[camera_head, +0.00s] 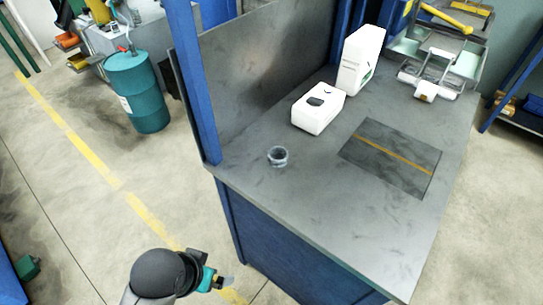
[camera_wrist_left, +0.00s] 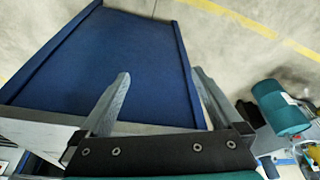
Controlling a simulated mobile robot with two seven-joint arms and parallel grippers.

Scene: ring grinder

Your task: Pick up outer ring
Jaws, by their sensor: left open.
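A small grey metal ring (camera_head: 278,157) sits on the grey workbench top (camera_head: 310,195), near its left edge in the head view. It looks like the outer ring. My left gripper (camera_head: 224,283) is low at the bottom of the head view, in front of the bench and well apart from the ring. In the left wrist view the two fingers of my left gripper (camera_wrist_left: 162,88) are spread with nothing between them. The ring does not show in the wrist view. My right gripper is not in view.
A white box (camera_head: 318,108) and a taller white container (camera_head: 360,60) stand behind the ring. A dark mat (camera_head: 390,160) with a yellow stripe lies to its right. A blue post (camera_head: 194,80) rises at the bench's left corner. A teal barrel (camera_head: 137,92) stands on the floor.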

